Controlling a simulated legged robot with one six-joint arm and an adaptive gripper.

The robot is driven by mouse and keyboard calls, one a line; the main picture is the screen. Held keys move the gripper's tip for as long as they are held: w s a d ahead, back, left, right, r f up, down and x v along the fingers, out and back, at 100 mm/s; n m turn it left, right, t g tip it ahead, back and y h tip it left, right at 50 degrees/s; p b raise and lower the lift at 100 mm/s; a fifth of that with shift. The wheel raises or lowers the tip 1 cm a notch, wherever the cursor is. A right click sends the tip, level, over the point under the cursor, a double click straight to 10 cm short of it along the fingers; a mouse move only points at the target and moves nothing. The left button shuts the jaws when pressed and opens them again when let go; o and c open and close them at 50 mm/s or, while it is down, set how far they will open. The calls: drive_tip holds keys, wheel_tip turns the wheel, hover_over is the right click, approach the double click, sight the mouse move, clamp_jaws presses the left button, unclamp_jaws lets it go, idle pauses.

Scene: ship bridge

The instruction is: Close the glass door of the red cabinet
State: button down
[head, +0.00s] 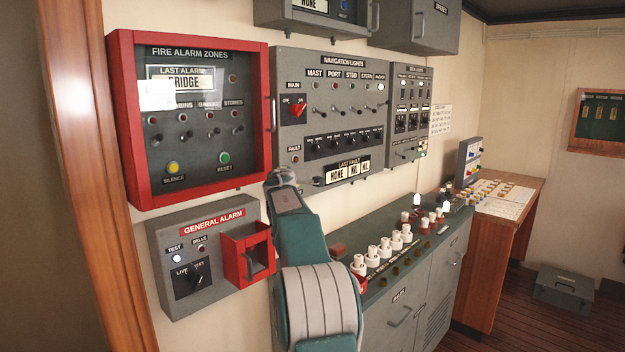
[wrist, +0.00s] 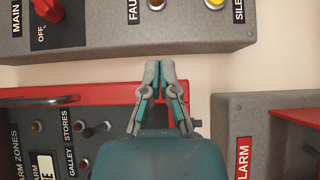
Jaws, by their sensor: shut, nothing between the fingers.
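The red cabinet (head: 120,120) hangs on the wall at the left, around the fire alarm zones panel. Its red-framed glass door (head: 262,68) lies over the panel and looks shut or nearly so; I cannot tell whether a small gap is left. My gripper (head: 280,176) is at the cabinet's lower right corner, shut and empty. In the wrist view, the closed fingertips (wrist: 160,64) reach just past the red frame (wrist: 105,92); contact is unclear.
The navigation lights panel (head: 330,120) is close on the right. Below the cabinet is the general alarm box (head: 185,275) with a red guard (head: 247,255). A console (head: 420,260) with several white-topped parts runs along the wall to the right. Floor is visible at the far right.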

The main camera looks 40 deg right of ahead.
drive_tip(key=s, duration=0.9)
drive_tip(key=shift+s, duration=0.25)
drive_tip(key=shift+a, duration=0.1)
idle(0.3)
drive_tip(key=s+a+r+m+g, duration=0.1)
drive_tip(key=s+a+m, duration=0.35)
drive_tip(key=a, duration=0.45)
drive_tip(key=s+a+r+m+g, duration=0.1)
drive_tip(key=s+a+m+g, duration=0.15)
drive_tip(key=s+a, duration=0.4)
drive_tip(key=s+a+f+g+y, duration=0.1)
drive_tip(key=s+a+f+y, duration=0.3)
drive_tip(key=s+a+f, duration=0.3)
drive_tip(key=s+a+f+m+g+y, duration=0.1)
drive_tip(key=s+a+f+y, duration=0.3)
drive_tip(key=a, duration=0.9)
drive_tip(key=s+a+f+m+g+y, duration=0.1)
drive_tip(key=s+a+f+y, duration=0.3)
drive_tip(key=s+a+f, duration=0.5)
wheel_tip(320, 180, down, 2)
drive_tip(key=shift+s+a+f+g, duration=0.15)
drive_tip(key=shift+s+a+g, duration=0.25)
drive_tip(key=shift+a+g, duration=0.2)
